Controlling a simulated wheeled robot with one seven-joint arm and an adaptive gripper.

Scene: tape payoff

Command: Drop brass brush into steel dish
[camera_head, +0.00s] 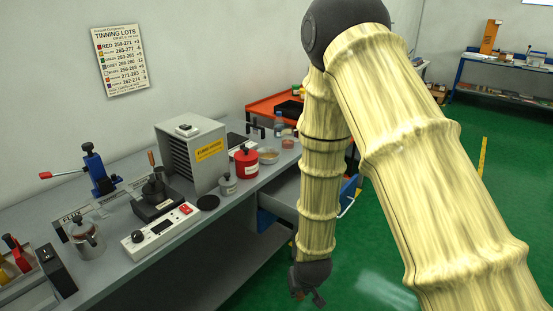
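My gripper (309,293) hangs low at the end of my covered arm, in front of the bench and over the green floor. It is small and dark here, and I cannot tell whether its fingers are open or shut or hold anything. A shallow round dish (268,156) with brownish contents stands at the far end of the bench, beside a red canister. I cannot tell whether it is the steel dish. I cannot make out the brass brush; my arm hides part of the scene.
The grey bench (185,247) carries a grey cabinet (191,154), red canister (246,163), white meter box (160,231), steel pot (86,238) and blue press (97,170). An orange-topped cart (270,104) stands behind.

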